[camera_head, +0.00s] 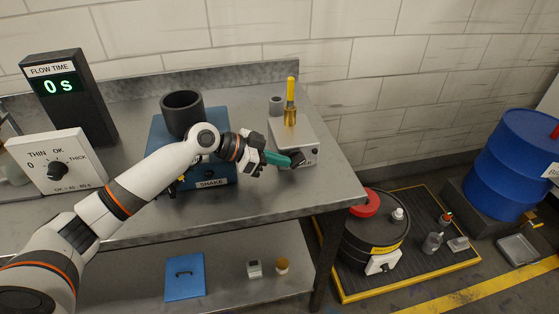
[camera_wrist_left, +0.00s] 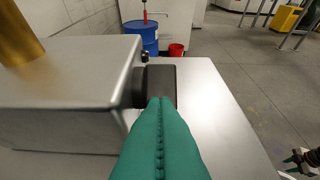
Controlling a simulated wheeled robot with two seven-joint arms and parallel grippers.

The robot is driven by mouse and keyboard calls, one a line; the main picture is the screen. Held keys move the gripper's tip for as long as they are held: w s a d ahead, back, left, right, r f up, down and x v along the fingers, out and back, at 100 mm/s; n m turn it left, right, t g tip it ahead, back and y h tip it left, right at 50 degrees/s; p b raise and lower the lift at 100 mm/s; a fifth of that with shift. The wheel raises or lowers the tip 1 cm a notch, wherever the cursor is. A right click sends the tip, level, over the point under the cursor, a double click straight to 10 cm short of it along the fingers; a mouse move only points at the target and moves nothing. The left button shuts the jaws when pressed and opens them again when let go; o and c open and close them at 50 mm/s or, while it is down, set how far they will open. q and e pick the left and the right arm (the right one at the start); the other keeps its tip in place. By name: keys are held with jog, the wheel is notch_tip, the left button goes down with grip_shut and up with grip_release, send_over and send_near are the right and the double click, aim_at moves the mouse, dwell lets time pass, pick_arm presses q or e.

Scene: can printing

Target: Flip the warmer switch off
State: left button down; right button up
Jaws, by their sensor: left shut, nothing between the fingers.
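The warmer (camera_head: 309,138) is a silver box near the right end of the steel bench. A brass cup with a yellow handle (camera_head: 291,103) stands on top of it. A black switch or knob (camera_head: 298,160) sticks out of its front face, and shows large in the left wrist view (camera_wrist_left: 158,84). My left gripper (camera_head: 286,160) has teal fingers, shut together and empty. Their tips are right at the black knob and overlap its lower edge in the wrist view (camera_wrist_left: 160,101). I cannot tell whether they touch it.
A blue shaker (camera_head: 160,135) with a dark cup (camera_head: 182,113) stands left of the warmer, under my arm. A small grey cup (camera_head: 276,105) stands behind the warmer. The bench top right of the warmer is clear. A dark drum (camera_head: 374,238) stands below on the floor.

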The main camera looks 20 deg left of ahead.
pick_arm(q)
jog(key=shift+r, duration=0.1)
dwell(0.5)
jog(key=shift+r+p, duration=0.55)
jog(key=shift+r, duration=0.2)
pick_arm(e)
jog(key=shift+r, duration=0.55)
